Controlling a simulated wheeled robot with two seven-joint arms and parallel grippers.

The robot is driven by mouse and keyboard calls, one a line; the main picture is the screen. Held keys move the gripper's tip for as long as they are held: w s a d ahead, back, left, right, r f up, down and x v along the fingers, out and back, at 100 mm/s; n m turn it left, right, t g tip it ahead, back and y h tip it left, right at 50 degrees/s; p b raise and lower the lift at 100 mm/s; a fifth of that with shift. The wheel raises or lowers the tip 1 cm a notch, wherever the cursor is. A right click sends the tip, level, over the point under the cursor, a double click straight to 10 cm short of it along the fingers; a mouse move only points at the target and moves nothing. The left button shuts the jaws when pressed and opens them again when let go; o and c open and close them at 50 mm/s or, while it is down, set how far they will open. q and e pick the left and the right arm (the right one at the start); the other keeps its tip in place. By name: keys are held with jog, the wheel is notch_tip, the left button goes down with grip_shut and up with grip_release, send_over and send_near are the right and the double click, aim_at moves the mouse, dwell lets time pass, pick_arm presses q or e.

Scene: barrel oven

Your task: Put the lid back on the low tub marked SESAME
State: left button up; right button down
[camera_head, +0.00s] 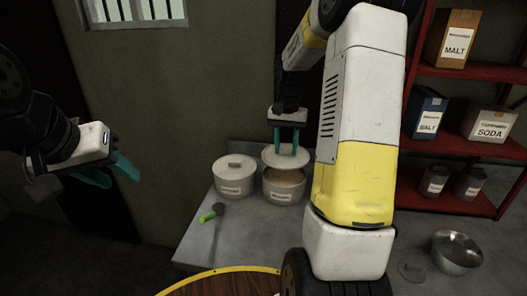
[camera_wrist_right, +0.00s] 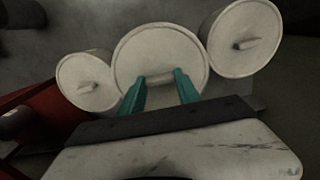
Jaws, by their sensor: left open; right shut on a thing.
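A low round pale tub (camera_head: 284,195) stands uncovered on the grey counter, with beige contents showing; its label is too small to read. My right gripper (camera_head: 287,149) is shut on the handle of a round pale lid (camera_head: 270,155). The lid hangs above the back of the open tub, apart from its rim, so the front of the opening shows. In the right wrist view the lid (camera_wrist_right: 145,50) faces the camera, its bar handle between the teal fingers (camera_wrist_right: 159,78). My left gripper (camera_head: 112,174) is open and empty at the far left, away from the counter.
A lidded tub (camera_head: 235,185) stands close left of the open one. The wrist view shows lidded tubs on both sides (camera_wrist_right: 82,72) (camera_wrist_right: 243,30). A green-handled tool (camera_head: 208,217) lies in front. A metal bowl (camera_head: 458,252) and red shelves (camera_head: 455,145) are right.

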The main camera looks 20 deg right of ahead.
jog(key=shift+w+d+f, duration=0.1)
jog(key=shift+f, duration=3.05)
jog(key=shift+f, duration=0.15)
jog(key=c, duration=0.8)
grip_release()
jog(key=shift+o, duration=0.3)
jog(key=o, duration=0.4)
jog(key=shift+o, duration=0.2)
